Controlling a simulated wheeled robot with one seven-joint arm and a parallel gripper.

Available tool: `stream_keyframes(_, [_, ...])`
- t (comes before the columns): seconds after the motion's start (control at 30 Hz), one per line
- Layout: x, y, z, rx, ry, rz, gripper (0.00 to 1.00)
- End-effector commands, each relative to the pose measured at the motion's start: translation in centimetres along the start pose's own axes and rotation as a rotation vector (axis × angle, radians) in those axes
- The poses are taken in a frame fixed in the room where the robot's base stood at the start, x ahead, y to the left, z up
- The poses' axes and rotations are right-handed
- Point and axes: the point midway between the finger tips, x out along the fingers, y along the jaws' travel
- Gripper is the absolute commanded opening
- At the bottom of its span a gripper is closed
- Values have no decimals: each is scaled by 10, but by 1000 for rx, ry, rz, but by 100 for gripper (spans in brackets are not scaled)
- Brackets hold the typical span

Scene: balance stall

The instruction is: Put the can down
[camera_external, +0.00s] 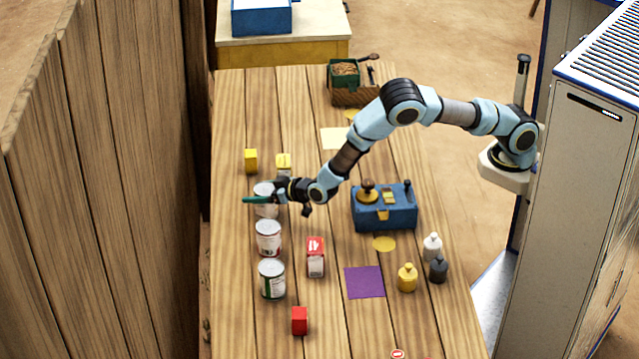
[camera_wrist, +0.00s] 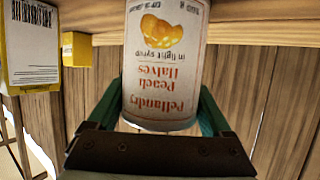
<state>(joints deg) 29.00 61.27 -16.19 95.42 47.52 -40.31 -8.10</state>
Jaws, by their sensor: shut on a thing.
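The peach halves can (camera_wrist: 165,75) fills the middle of the wrist view, its label text upside down there. The green fingers of my gripper (camera_wrist: 161,114) are on either side of it, shut on the can. In the external view the held can (camera_external: 266,211) is the farthest of three cans in a row along the table's left side. My gripper (camera_external: 256,200) reaches it from the right, with a green finger across its front. I cannot tell whether the can's base touches the table.
Two other cans (camera_external: 268,238) (camera_external: 272,279) stand nearer the camera. A yellow block (camera_external: 250,161) and yellow box (camera_external: 283,162) stand behind the held can.

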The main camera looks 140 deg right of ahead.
Motion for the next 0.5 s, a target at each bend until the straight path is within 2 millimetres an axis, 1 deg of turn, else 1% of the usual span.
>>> stream_keyframes(0.13, [0,0,-1,1,2,-1,3])
stream_keyframes(0.27, [1,0,2,1,2,-1,3])
stream_keyframes(0.3, [1,0,3,0,0,-1,86])
stream_keyframes(0.43, [1,0,2,0,0,-1,100])
stream_keyframes(0.5, [1,0,2,0,0,-1,100])
